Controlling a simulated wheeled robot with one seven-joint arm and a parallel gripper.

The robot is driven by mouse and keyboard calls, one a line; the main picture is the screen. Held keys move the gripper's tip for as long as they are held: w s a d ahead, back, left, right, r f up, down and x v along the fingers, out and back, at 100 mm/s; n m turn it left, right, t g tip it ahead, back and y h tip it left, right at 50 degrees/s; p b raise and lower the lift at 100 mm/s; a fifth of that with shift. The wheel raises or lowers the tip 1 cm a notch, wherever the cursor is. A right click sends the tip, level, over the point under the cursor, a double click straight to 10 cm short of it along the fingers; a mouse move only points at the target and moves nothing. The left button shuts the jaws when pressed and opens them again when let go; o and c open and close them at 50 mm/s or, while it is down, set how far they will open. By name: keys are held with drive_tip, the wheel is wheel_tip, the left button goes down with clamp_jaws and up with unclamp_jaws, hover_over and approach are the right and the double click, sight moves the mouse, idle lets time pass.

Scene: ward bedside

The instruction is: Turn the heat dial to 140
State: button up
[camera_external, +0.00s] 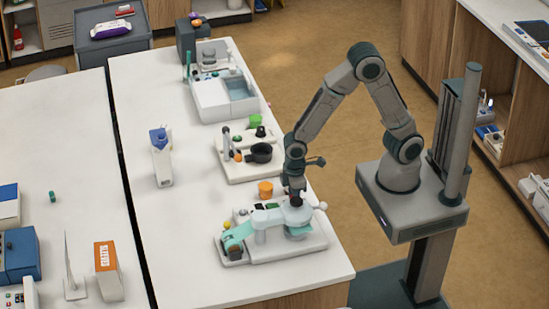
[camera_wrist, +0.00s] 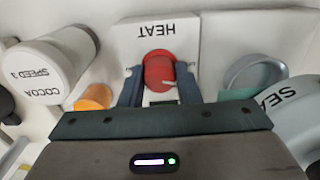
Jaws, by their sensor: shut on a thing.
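The heat dial (camera_wrist: 158,70) is a red round knob on a white panel lettered HEAT, seen in the wrist view. My gripper (camera_wrist: 158,88) has one dark finger on each side of the dial and is shut on it. A short white mark shows on the dial near its lower edge in the wrist view. I cannot read any scale numbers, so the setting cannot be told. In the external view my gripper (camera_external: 294,191) reaches down at the back of a white and teal machine (camera_external: 263,246), and the dial is hidden there.
In the wrist view a white cylinder marked COCOA SPEED 3 (camera_wrist: 52,68) is left of my gripper, with an orange piece (camera_wrist: 95,97) close by. A grey round part (camera_wrist: 255,73) and a SEAL-lettered part (camera_wrist: 288,108) are right.

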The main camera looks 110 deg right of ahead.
drive_tip(key=m, duration=0.4)
drive_tip(key=shift+m, duration=0.3)
drive_tip(key=shift+r+m+p, duration=0.1)
drive_tip(key=shift+m+p, duration=0.3)
drive_tip(key=shift+m, duration=1.6)
drive_tip(key=o, duration=1)
wheel_tip(320, 180, up, 14)
drive_tip(key=shift+f, duration=0.15)
